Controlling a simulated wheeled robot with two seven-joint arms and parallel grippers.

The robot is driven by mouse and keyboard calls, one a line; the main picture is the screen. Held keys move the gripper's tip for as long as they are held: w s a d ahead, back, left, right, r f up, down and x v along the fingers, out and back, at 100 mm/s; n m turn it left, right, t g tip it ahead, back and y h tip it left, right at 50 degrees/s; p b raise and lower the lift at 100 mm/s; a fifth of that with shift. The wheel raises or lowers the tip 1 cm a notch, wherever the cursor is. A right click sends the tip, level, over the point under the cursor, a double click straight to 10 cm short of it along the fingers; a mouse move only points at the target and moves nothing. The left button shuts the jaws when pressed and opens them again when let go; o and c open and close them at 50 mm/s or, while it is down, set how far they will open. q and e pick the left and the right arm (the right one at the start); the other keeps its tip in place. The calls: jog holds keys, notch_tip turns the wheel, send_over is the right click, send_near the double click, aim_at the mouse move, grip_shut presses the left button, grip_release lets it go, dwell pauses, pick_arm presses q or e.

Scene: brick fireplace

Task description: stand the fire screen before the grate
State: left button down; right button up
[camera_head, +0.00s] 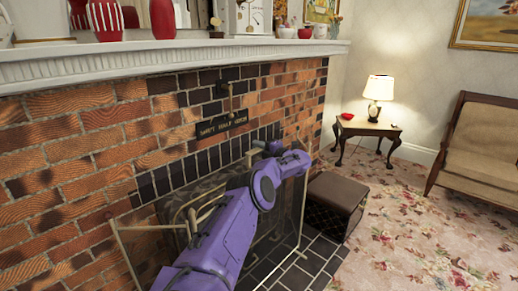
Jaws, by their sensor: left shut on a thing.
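The fire screen (288,218) has clear panels in thin brass-coloured frames and stands upright at the brick fireplace, in front of the dark grate (203,200). My purple left arm reaches across it and hides much of its middle. My left gripper (270,147) is at the far end of that arm, by the screen's upper edge. It is shut on the fire screen, though the wrist largely hides its fingertips. My right gripper is out of view.
A mantel shelf (180,57) with vases and ornaments overhangs the fireplace. A dark footstool (335,190) stands close to the screen's right side. A side table (368,128) with a lit lamp (379,88) and a wooden armchair (482,140) stand farther right. Flowered carpet (405,235) lies open at the lower right.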

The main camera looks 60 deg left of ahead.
pick_arm(q)
jog(key=shift+f+b, duration=0.45)
jog(key=shift+b, duration=0.1)
dwell(0.4)
jog(key=shift+d, duration=0.1)
dwell(0.4)
jog(key=c, duration=1)
grip_release()
jog(key=shift+c, duration=0.2)
jog(key=shift+s+d+r, duration=0.1)
jog(key=shift+d+r, duration=0.05)
jog(key=o, duration=0.3)
jog(key=shift+f, duration=0.35)
jog(key=shift+r, duration=0.1)
jog(key=shift+r+p, duration=0.1)
jog(key=shift+p, duration=0.2)
